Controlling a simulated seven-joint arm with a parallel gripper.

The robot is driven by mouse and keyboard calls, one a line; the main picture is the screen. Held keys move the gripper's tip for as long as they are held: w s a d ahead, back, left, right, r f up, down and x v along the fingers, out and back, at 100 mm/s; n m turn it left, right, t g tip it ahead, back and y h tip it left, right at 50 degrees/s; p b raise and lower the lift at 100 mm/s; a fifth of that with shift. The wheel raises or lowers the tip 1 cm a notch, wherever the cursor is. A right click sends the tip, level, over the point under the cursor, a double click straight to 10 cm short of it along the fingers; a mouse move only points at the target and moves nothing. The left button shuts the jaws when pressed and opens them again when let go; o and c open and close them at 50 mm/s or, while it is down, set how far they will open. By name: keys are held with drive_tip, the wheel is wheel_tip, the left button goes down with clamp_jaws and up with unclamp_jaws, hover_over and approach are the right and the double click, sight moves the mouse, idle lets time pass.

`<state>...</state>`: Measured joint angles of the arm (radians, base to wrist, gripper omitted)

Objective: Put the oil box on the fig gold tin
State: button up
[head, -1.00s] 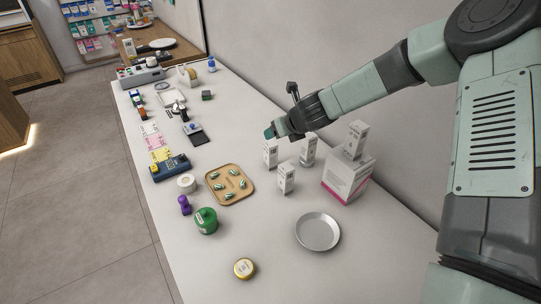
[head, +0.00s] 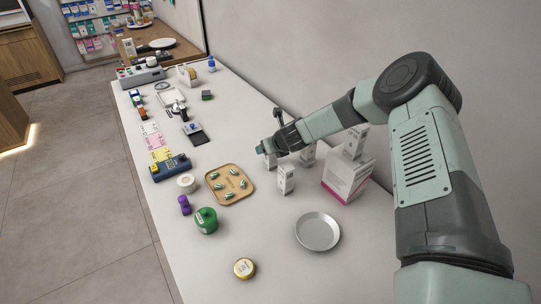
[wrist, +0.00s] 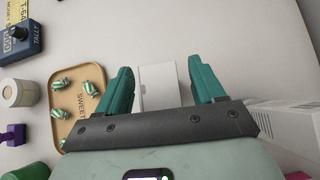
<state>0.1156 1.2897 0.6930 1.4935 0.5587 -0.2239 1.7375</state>
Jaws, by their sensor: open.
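Several slim white boxes with small dark print stand on the counter; I cannot read which is the oil box. One white box (head: 270,163) stands under my gripper (head: 267,147), partly hidden by it. In the wrist view a white box (wrist: 158,78) shows between the two teal fingers of my open gripper (wrist: 162,80), with a gap on each side. Another white box (head: 286,180) stands just in front, and one (head: 307,154) stands behind to the right. A round gold tin (head: 244,268), which looks like the fig gold tin, lies at the near end of the counter.
A large white and pink carton (head: 346,180) with a small box (head: 356,143) on it stands right. A metal dish (head: 317,232) lies near. Counter around the gold tin is clear.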

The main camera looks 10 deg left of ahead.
drive_tip(key=shift+w+a+f, duration=0.25)
drive_tip(key=shift+w+f, duration=0.05)
drive_tip(key=shift+f, duration=0.05)
drive_tip(key=c, duration=1.1)
